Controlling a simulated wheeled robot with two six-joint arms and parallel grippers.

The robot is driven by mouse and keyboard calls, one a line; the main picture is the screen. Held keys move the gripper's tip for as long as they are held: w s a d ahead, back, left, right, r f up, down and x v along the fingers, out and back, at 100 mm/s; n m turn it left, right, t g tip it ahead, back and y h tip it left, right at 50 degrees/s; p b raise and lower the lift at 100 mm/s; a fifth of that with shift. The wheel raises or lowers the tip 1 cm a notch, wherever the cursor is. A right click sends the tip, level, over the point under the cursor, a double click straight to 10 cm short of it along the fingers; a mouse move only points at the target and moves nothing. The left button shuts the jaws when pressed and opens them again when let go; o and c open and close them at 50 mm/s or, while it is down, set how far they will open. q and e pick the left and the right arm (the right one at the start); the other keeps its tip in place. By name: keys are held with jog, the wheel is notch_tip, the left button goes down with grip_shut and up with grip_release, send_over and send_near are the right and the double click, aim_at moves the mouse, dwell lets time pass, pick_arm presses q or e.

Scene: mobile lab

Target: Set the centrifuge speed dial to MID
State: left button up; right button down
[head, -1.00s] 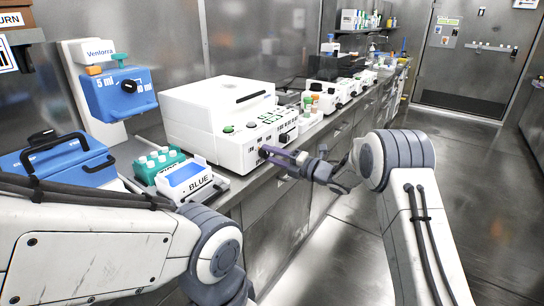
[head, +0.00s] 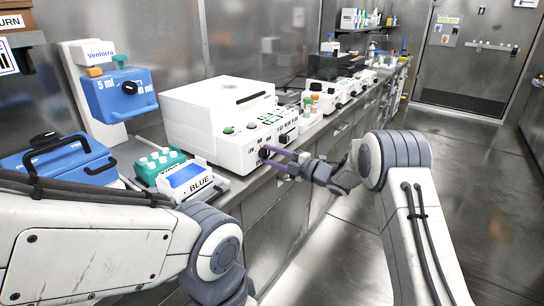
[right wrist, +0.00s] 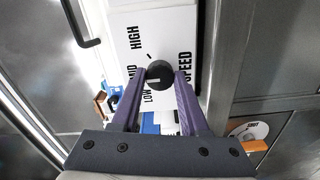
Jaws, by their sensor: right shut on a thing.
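The centrifuge (head: 215,112) is a white box with a green display on the bench in the head view. Its black speed dial (right wrist: 160,74) shows in the right wrist view on a white panel marked LOW, MID, HIGH and SPEED. A pale mark on the dial's lower left faces the LOW and MID side; I cannot tell its exact setting. My right gripper (head: 268,156) reaches the front panel from the right. Its purple fingers, also in the right wrist view (right wrist: 158,82), are shut on the dial from both sides. My left gripper is out of view.
A blue-and-white box labelled BLUE (head: 190,180) and a green rack (head: 160,162) stand left of the centrifuge. A blue dispenser (head: 118,93) stands behind them. More white devices (head: 325,103) line the bench to the right. The aisle floor is clear.

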jog(key=shift+f, duration=0.15)
jog(key=shift+c, duration=2.1)
grip_release()
jog(key=v, duration=1)
jog(key=shift+s+d, duration=0.2)
